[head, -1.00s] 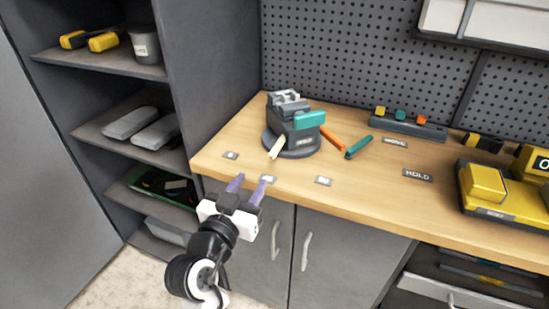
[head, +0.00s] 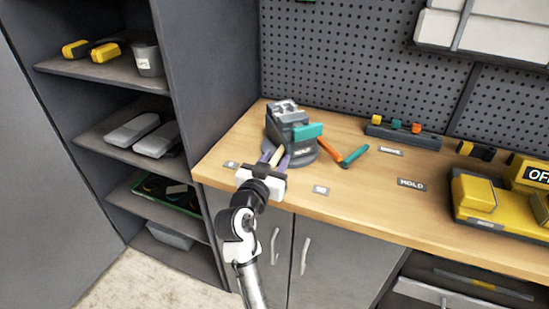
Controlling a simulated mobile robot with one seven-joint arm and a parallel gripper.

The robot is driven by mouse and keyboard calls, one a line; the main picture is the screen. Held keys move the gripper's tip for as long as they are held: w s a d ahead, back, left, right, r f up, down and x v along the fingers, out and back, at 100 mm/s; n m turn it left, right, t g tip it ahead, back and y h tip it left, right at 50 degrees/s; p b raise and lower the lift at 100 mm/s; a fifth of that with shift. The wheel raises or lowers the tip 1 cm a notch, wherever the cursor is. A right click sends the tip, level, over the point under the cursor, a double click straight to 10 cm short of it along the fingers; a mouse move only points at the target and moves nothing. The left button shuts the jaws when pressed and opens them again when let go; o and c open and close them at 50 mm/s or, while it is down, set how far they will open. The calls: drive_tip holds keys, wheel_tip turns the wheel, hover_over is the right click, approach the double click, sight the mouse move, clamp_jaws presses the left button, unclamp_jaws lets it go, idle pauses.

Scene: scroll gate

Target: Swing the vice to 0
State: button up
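The vice (head: 284,119) is a grey swivel vice on a round dark base on the wooden bench, with a teal block (head: 308,131) on its right side. A cream handle (head: 277,154) sticks out from its front toward me. My gripper (head: 275,157) is at the bench's front edge, its two purple fingers apart with the cream handle between them. I cannot tell if the fingers touch it. A small 0 label (head: 231,164) lies to the left of the gripper and a 90 label (head: 321,190) to the right. The bench between the labels is partly hidden by my gripper.
An orange and teal tool (head: 350,155) lies right of the vice. A dark rack with coloured blocks (head: 403,132) stands at the back. A HOLD label (head: 412,184) and a yellow device (head: 477,200) are further right. A tall shelf side (head: 215,90) bounds the left.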

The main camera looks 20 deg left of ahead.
drive_tip(key=shift+c, duration=0.2)
clamp_jaws()
drive_tip(key=shift+a, duration=0.1)
drive_tip(key=shift+w+a+f+m+h+b, duration=0.15)
drive_tip(key=shift+a+m+h+b, duration=0.25)
drive_tip(key=shift+a+h+b, duration=0.3)
drive_tip(key=shift+w+a+m+g+h+b, duration=0.1)
drive_tip(key=shift+a+m+g+h+b, duration=0.1)
drive_tip(key=shift+a+m+h+b, duration=0.45)
drive_tip(key=shift+w+a+m+g+h+b, duration=0.15)
drive_tip(key=shift+m+h, duration=0.3)
drive_tip(key=shift+h, duration=0.5)
drive_tip(key=shift+s, duration=0.1)
drive_tip(key=shift+o, duration=0.2)
unclamp_jaws()
